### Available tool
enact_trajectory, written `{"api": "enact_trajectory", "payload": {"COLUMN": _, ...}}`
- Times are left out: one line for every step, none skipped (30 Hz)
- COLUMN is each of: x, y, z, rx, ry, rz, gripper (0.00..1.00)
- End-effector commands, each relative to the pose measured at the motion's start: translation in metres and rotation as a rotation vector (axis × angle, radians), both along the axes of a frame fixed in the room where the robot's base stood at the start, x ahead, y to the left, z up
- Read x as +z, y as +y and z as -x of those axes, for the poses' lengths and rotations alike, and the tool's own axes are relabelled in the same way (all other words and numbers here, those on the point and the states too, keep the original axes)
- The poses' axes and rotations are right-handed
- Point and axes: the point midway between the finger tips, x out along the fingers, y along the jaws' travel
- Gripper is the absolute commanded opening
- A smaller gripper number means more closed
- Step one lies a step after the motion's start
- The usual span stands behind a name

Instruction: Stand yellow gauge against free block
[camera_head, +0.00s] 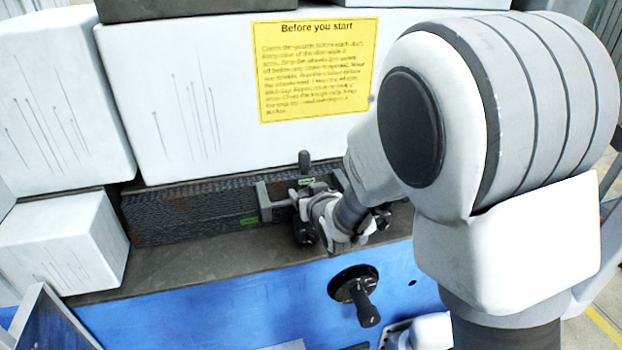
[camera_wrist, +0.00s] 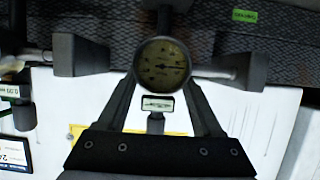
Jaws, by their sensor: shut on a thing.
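A gauge with a round yellowish dial (camera_wrist: 162,63) sits between the fingers of my gripper (camera_wrist: 160,78), dial facing the wrist camera. A rod with a dark square end (camera_wrist: 246,72) reaches out at its side. In the head view my gripper (camera_head: 318,203) is low at the dark textured face of a long block (camera_head: 185,212). This face also shows in the wrist view (camera_wrist: 105,18) and bears a small green label (camera_wrist: 245,15), too blurred to read. The gauge looks close to the face; contact cannot be told. I cannot tell which block is the free one.
White blocks (camera_head: 185,90) stand behind, one with a yellow notice (camera_head: 315,68). A smaller white block (camera_head: 62,240) is at the left. A dark ledge (camera_head: 170,268) runs in front, clear at left. Below it, a black handwheel (camera_head: 352,285) juts from the blue panel (camera_head: 240,318).

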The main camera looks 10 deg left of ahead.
Motion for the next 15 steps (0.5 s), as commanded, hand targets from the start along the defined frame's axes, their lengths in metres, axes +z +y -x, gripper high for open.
{"api": "enact_trajectory", "payload": {"x": 0.0031, "y": 0.0008, "z": -0.0017, "rx": 0.001, "ry": -0.011, "rz": -0.007, "gripper": 0.00}}
{"api": "enact_trajectory", "payload": {"x": 0.0029, "y": 0.0009, "z": -0.0018, "rx": 0.001, "ry": -0.012, "rz": -0.007, "gripper": 0.00}}
{"api": "enact_trajectory", "payload": {"x": 0.0030, "y": 0.0009, "z": -0.0018, "rx": 0.001, "ry": -0.012, "rz": -0.007, "gripper": 0.00}}
{"api": "enact_trajectory", "payload": {"x": 0.0031, "y": 0.0008, "z": -0.0019, "rx": 0.001, "ry": -0.012, "rz": -0.007, "gripper": 0.00}}
{"api": "enact_trajectory", "payload": {"x": 0.0032, "y": 0.0008, "z": -0.0019, "rx": 0.000, "ry": -0.012, "rz": -0.007, "gripper": 0.00}}
{"api": "enact_trajectory", "payload": {"x": 0.0033, "y": 0.0008, "z": -0.0019, "rx": 0.000, "ry": -0.012, "rz": -0.007, "gripper": 0.00}}
{"api": "enact_trajectory", "payload": {"x": 0.0033, "y": 0.0007, "z": -0.0019, "rx": 0.000, "ry": -0.012, "rz": -0.007, "gripper": 0.00}}
{"api": "enact_trajectory", "payload": {"x": 0.0032, "y": 0.0007, "z": -0.0020, "rx": 0.000, "ry": -0.012, "rz": -0.007, "gripper": 0.00}}
{"api": "enact_trajectory", "payload": {"x": 0.0028, "y": 0.0007, "z": -0.0019, "rx": 0.000, "ry": -0.012, "rz": -0.007, "gripper": 0.00}}
{"api": "enact_trajectory", "payload": {"x": 0.0022, "y": 0.0006, "z": -0.0019, "rx": 0.000, "ry": -0.012, "rz": -0.007, "gripper": 0.00}}
{"api": "enact_trajectory", "payload": {"x": 0.0014, "y": 0.0006, "z": -0.0020, "rx": 0.000, "ry": -0.012, "rz": -0.007, "gripper": 0.00}}
{"api": "enact_trajectory", "payload": {"x": 0.0002, "y": 0.0005, "z": -0.0020, "rx": 0.000, "ry": -0.012, "rz": -0.007, "gripper": 0.00}}
{"api": "enact_trajectory", "payload": {"x": -0.0003, "y": 0.0005, "z": -0.0020, "rx": 0.000, "ry": -0.012, "rz": -0.007, "gripper": 0.00}}
{"api": "enact_trajectory", "payload": {"x": -0.0010, "y": 0.0005, "z": -0.0021, "rx": 0.000, "ry": -0.012, "rz": -0.007, "gripper": 0.00}}
{"api": "enact_trajectory", "payload": {"x": -0.0017, "y": 0.0005, "z": -0.0021, "rx": 0.000, "ry": -0.012, "rz": -0.007, "gripper": 0.00}}
